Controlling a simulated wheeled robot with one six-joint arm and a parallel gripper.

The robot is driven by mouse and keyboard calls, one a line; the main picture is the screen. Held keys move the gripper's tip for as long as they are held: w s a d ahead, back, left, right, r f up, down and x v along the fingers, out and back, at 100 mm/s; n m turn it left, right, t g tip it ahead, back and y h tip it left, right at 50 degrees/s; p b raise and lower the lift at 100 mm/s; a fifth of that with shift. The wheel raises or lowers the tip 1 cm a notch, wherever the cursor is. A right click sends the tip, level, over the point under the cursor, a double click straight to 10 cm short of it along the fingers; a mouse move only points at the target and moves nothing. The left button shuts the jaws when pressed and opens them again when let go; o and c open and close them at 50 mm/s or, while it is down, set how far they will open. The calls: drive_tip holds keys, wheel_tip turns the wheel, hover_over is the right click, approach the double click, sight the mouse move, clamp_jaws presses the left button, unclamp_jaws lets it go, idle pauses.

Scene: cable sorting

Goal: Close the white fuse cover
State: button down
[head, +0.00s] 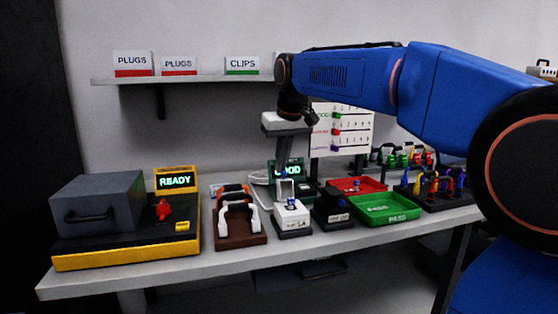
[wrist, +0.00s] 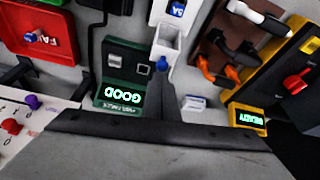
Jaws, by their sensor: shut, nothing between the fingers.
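The white fuse box (head: 291,214) sits on a dark base in the middle of the bench, with a small blue-marked fuse in it. Its white cover (head: 285,188) stands up, open, at the back of the box. In the wrist view the box (wrist: 178,9) is at the top and the frame-like cover (wrist: 166,43) is below it. My gripper (head: 284,176) points down just behind and above the cover. In the wrist view its shut, empty fingers (wrist: 166,76) end close to the cover; I cannot tell whether they touch it.
A green tester reading GOOD (wrist: 124,72) stands close beside my fingers. A brown rack (head: 240,232) with cable handles is left of the fuse box, and a black block (head: 334,211) is right. Green (head: 386,209) and red (head: 350,185) trays lie farther right.

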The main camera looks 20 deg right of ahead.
drive_tip(key=shift+s+r, duration=0.1)
drive_tip(key=shift+s, duration=0.05)
idle(0.3)
drive_tip(key=shift+s+t, duration=0.2)
drive_tip(key=shift+t, duration=0.1)
